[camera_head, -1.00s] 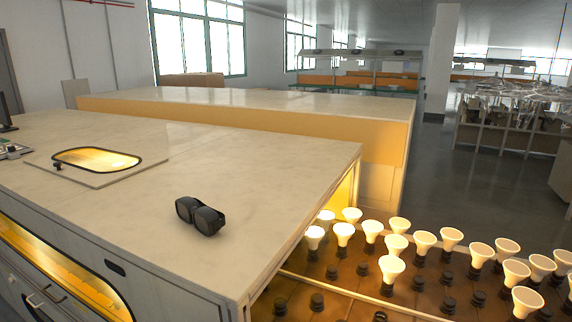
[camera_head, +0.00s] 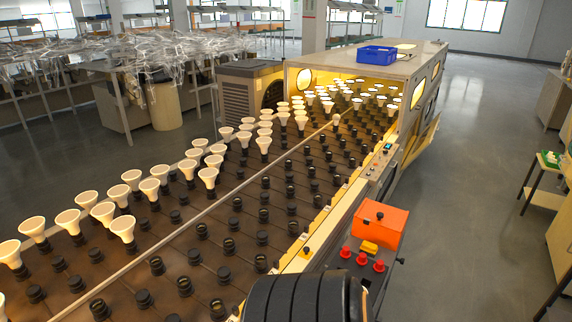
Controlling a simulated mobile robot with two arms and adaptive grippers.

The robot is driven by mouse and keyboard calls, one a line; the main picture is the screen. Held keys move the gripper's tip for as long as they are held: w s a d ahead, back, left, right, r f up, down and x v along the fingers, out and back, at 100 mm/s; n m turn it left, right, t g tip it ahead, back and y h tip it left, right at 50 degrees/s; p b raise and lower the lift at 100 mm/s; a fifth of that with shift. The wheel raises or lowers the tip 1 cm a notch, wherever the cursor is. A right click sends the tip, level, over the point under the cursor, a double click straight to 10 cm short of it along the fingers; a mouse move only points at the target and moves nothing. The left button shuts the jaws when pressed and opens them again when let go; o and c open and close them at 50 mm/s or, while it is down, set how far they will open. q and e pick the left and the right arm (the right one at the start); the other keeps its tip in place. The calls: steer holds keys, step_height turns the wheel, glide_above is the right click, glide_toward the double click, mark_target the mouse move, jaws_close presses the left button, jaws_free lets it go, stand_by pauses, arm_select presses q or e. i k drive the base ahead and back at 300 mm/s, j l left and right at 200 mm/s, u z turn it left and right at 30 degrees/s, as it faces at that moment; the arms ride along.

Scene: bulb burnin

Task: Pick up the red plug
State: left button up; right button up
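Three small red pieces stand in a row on a dark panel beside the conveyor, in the lower right of the head view: a left one (camera_head: 345,252), a middle one (camera_head: 361,258) and a right one (camera_head: 379,265). They look like red plugs or knobs; I cannot tell which is the red plug. A small yellow block (camera_head: 369,248) sits just behind them. An orange box (camera_head: 380,222) with a dark knob on its face stands behind that. Neither of my grippers is in view.
A conveyor bed (camera_head: 190,243) with rows of black sockets and lit bulbs (camera_head: 123,228) runs into a lit tunnel (camera_head: 360,75). A blue crate (camera_head: 377,55) is on the tunnel roof. A black ribbed shape (camera_head: 305,300) blocks the bottom centre. Open floor (camera_head: 470,190) lies to the right.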

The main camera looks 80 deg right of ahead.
mark_target(346, 253)
steer(key=z, duration=3.05)
